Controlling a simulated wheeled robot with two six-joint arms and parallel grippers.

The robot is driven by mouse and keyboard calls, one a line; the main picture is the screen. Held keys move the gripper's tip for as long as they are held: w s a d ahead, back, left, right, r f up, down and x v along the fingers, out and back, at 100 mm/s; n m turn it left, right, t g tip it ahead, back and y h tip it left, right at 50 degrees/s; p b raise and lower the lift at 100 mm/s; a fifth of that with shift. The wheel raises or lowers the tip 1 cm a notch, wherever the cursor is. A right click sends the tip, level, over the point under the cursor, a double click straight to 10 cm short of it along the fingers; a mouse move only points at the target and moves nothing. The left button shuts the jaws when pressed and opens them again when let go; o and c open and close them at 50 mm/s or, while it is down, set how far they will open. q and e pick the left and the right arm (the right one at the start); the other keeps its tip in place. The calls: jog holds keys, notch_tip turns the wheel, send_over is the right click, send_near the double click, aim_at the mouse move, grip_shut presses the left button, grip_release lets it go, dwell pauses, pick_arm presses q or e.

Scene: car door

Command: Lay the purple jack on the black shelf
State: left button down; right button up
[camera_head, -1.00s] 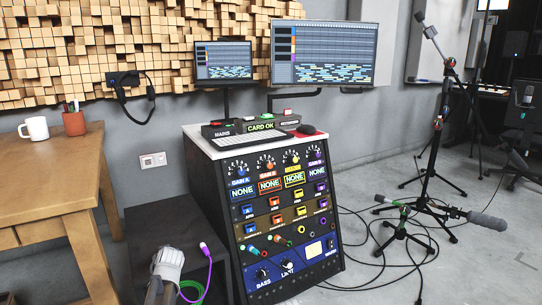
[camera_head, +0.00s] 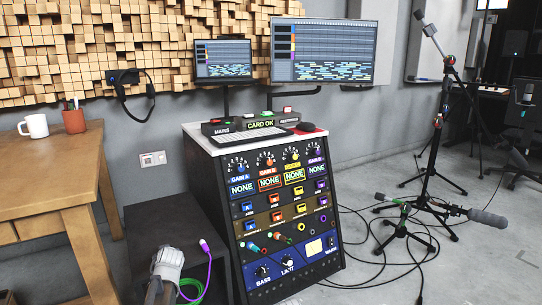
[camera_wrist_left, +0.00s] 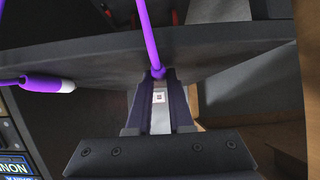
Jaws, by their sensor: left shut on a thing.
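The purple jack (camera_head: 205,246), with a pale collar, shows at the right side of the black shelf (camera_head: 150,225) in the head view, its purple cable running down. In the left wrist view the jack (camera_wrist_left: 48,84) is at the left, near the edge of a dark surface (camera_wrist_left: 215,55). My left gripper (camera_head: 170,258) is low in the head view, left of the jack. In the wrist view its fingers (camera_wrist_left: 158,78) are closed on a purple cable (camera_wrist_left: 148,35) that rises from their tips. I cannot tell whether the jack touches the shelf. My right gripper is not in view.
The rack console (camera_head: 285,220) stands right of the shelf, with a keyboard on top. A wooden table (camera_head: 60,190) with a white mug (camera_head: 34,126) stands at left. A green cable (camera_head: 190,290) lies near my gripper. Microphone stands (camera_head: 435,130) are at the right.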

pick_arm(q)
jog(key=shift+f, duration=0.3)
jog(key=c, duration=0.9)
grip_release()
jog(key=shift+o, duration=0.8)
jog(key=shift+s+d+r, duration=0.1)
jog(key=shift+s+d, duration=0.05)
jog(key=shift+s, duration=0.05)
jog(key=p+v, duration=0.5)
jog(key=v, duration=0.2)
jog(key=shift+r, duration=0.4)
jog(key=shift+s+d, duration=0.1)
jog(key=shift+d, duration=0.05)
